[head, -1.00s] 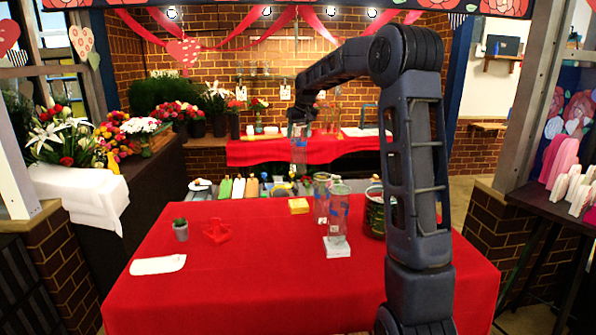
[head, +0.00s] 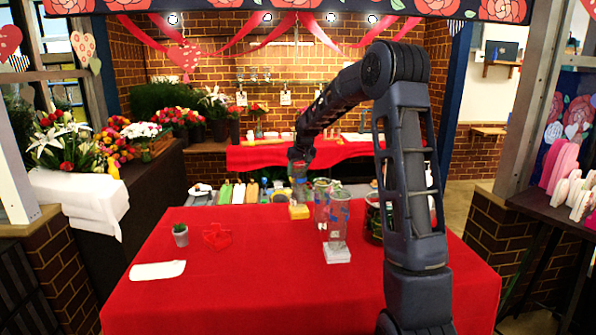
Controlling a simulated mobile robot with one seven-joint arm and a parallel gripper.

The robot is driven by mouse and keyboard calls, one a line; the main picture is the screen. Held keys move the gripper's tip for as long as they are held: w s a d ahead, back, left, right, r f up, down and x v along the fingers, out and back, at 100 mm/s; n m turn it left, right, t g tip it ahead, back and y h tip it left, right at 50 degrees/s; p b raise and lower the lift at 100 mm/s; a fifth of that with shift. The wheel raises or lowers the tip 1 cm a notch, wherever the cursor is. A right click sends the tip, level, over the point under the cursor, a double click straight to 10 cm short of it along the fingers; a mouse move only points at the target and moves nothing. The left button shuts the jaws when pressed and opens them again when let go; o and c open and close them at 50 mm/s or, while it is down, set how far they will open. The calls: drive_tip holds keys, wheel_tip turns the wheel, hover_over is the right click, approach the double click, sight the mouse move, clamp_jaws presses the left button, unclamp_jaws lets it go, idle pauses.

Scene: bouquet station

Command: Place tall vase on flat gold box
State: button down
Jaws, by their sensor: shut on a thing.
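My gripper (head: 299,164) is at the far side of the red table, shut on a tall clear vase (head: 299,188). The vase is roughly upright and partly hidden by the gripper. The flat gold box (head: 299,212), yellow in colour, lies on the table directly below the vase. The vase's bottom is at or just above the box top; I cannot tell whether they touch.
Clear glass vases (head: 321,200) stand just right of the box, one (head: 338,222) on a white block (head: 337,254). A small potted plant (head: 180,235), a red object (head: 217,237) and a white cloth (head: 157,270) lie left. The red table's (head: 270,290) front is clear.

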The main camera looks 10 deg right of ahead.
drive_tip(key=shift+f, duration=0.4)
drive_tip(key=shift+c, duration=2)
unclamp_jaws()
